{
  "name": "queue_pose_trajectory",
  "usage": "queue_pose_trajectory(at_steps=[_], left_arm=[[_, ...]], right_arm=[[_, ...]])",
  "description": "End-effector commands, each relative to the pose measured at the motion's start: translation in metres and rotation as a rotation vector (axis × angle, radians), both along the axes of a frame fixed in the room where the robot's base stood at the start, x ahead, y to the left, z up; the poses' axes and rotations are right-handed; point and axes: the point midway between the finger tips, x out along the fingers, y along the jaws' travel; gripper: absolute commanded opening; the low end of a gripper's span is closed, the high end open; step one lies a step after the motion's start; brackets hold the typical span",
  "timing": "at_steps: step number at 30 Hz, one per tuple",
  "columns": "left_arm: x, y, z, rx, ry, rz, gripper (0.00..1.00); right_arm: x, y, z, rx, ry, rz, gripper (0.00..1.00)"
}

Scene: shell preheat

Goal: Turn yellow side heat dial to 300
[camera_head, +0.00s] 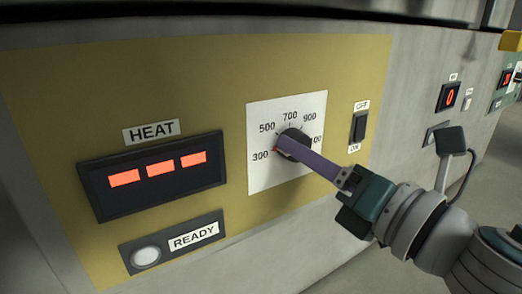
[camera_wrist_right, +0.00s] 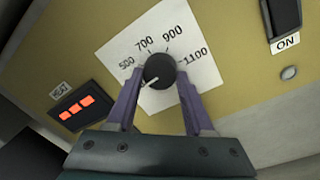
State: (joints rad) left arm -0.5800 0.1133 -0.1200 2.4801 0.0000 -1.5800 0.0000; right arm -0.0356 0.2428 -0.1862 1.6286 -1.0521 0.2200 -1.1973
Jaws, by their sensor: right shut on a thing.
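The black heat dial (camera_head: 296,134) sits on a white scale plate (camera_head: 262,180) marked from 300 to 1100 on the yellow panel. My right gripper (camera_head: 284,147) is shut on the dial, coming in from the lower right. In the right wrist view, its two purple fingers (camera_wrist_right: 158,76) press on both sides of the dial (camera_wrist_right: 159,66). The dial's white pointer line slants to the lower left, below the 500, toward the 300 end. The left finger covers the 300 there, but the head view shows it. My left gripper is not in view.
The HEAT display (camera_head: 150,175) shows three red bars. A pale READY lamp (camera_head: 146,257) sits below it. An OFF/ON switch (camera_head: 359,126) is right of the scale plate. More controls with a red display (camera_head: 450,96) sit farther right.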

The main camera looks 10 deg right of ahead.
Motion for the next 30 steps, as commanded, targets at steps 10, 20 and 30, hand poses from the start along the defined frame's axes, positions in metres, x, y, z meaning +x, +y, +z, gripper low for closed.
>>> queue_pose_trajectory(at_steps=[10,20,30], left_arm=[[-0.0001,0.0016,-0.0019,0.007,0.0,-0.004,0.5],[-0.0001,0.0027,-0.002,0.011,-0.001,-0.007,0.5],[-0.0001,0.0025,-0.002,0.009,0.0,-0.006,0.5]], right_arm=[[0.0002,-0.0004,0.0002,-0.079,-0.029,0.0,0.0],[0.0002,-0.0002,0.0003,-0.084,-0.032,0.001,0.0],[0.0001,-0.0003,0.0003,-0.083,-0.03,0.0,0.82]])
